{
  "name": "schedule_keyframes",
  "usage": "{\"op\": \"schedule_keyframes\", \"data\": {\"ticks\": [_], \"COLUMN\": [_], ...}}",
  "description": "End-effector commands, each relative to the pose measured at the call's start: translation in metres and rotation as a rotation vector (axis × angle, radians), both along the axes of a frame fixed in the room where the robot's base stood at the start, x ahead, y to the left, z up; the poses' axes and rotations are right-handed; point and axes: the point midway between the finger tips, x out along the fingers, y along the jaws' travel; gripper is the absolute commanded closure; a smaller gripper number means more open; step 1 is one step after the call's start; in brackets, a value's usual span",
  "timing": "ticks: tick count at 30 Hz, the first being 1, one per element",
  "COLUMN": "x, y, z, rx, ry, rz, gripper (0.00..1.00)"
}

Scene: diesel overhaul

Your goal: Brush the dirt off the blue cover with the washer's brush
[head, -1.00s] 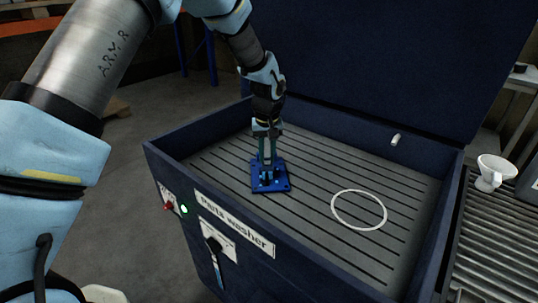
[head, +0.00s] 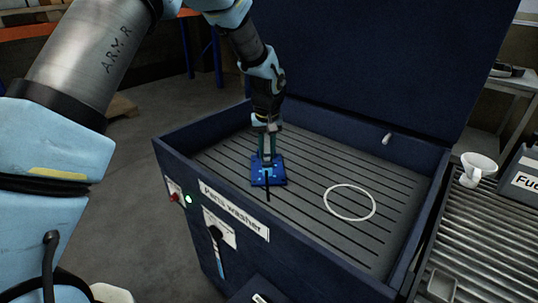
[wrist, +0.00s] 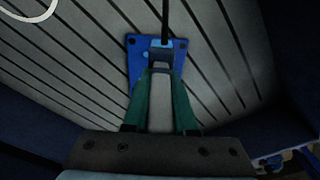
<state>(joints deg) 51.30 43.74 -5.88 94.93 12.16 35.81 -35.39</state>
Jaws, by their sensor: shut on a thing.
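The blue cover (head: 280,181) lies on the slatted floor of the parts washer (head: 305,247), left of the white ring. In the wrist view its flat blue plate (wrist: 134,73) shows beyond my fingers. My gripper (head: 267,160) points down over the cover, its green fingers shut on a raised blue part at the middle. A thin black bar (head: 268,193) runs from that grip towards the front; what it belongs to is unclear. A black-topped item with a pale handle (head: 217,242) is on the washer's front; I cannot tell if it is the brush. Dirt cannot be made out.
A white ring (head: 349,217) lies on the slats to the right. The raised lid (head: 360,62) stands behind, and a small pale nozzle (head: 387,139) is on the back wall. A roller conveyor (head: 480,235) with a white cup (head: 477,168) stands right of the washer.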

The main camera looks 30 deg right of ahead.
Motion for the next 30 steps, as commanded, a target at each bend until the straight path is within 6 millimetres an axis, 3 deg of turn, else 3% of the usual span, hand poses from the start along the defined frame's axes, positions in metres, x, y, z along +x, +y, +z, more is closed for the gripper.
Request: {"op": "schedule_keyframes", "data": {"ticks": [12,26,30], "x": [0.009,0.012,0.030], "y": [0.006,0.008,0.024], "z": [0.041,0.045,0.050], "rx": [-0.001,-0.001,-0.001], "ry": [-0.002,-0.001,-0.002], "rz": [0.003,0.006,0.058], "gripper": [1.00,1.00,1.00]}}
